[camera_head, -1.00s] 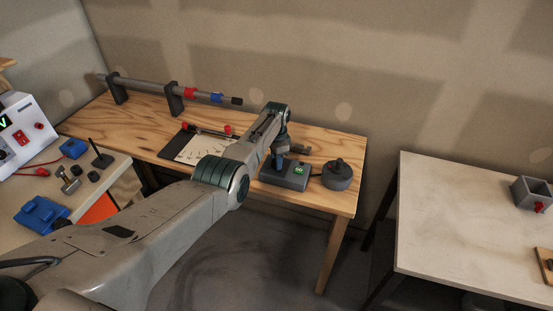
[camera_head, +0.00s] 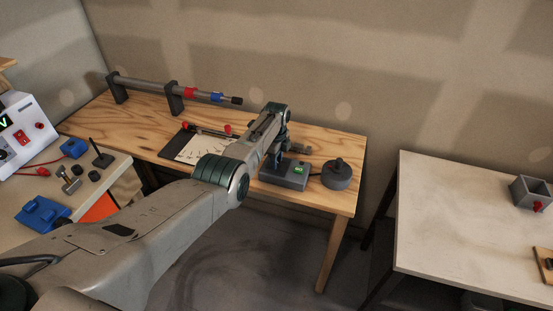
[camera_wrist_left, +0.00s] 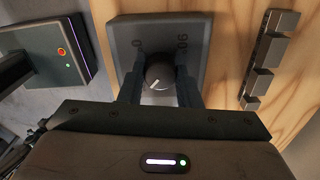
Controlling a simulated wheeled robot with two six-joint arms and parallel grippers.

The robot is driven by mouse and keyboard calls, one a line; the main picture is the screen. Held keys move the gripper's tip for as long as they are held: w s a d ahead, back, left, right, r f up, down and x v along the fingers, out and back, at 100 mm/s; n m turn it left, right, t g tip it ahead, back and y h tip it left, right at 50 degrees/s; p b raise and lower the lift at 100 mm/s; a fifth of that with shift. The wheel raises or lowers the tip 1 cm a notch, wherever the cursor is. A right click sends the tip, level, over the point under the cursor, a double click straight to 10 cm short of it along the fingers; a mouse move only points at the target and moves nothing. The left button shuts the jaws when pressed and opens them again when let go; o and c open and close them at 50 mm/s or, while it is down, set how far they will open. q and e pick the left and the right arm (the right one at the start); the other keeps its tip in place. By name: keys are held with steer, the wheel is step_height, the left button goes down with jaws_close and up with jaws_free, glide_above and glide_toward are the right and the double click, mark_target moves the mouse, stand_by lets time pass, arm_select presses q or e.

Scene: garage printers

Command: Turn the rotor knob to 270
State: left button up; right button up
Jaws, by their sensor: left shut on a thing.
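The rotor knob (camera_wrist_left: 158,76) is a small round dark knob with a white pointer line, on the face of a grey box (camera_wrist_left: 117,36). The marks 0 and 90 show at its upper left and upper right in the wrist view. The pointer line slants toward the lower left. My left gripper (camera_wrist_left: 159,88) is shut on the knob, a finger on each side. In the head view the box (camera_head: 295,183) stands near the table's front right edge with a lit green display, its digits too small to read. My left gripper (camera_head: 273,164) is partly hidden behind my arm there.
A round dark device (camera_head: 337,176) stands just right of the box. Stepped metal blocks (camera_wrist_left: 269,55) lie beside it. A pole (camera_head: 150,84) rests on two brackets at the back. A pale table (camera_head: 460,220) stands at the right, mostly clear.

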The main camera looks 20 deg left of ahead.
arm_select(q)
steer(key=shift+w+r+m, duration=0.15)
steer(key=shift+r+m, duration=0.05)
steer(key=shift+m, duration=0.3)
steer(key=o, duration=0.9)
steer(key=shift+o, duration=0.3)
steer(key=shift+f, duration=0.1)
steer(key=shift+r, duration=0.25)
step_height(320, 180, up, 10)
steer(key=b, duration=0.1)
steer(key=shift+r, duration=0.2)
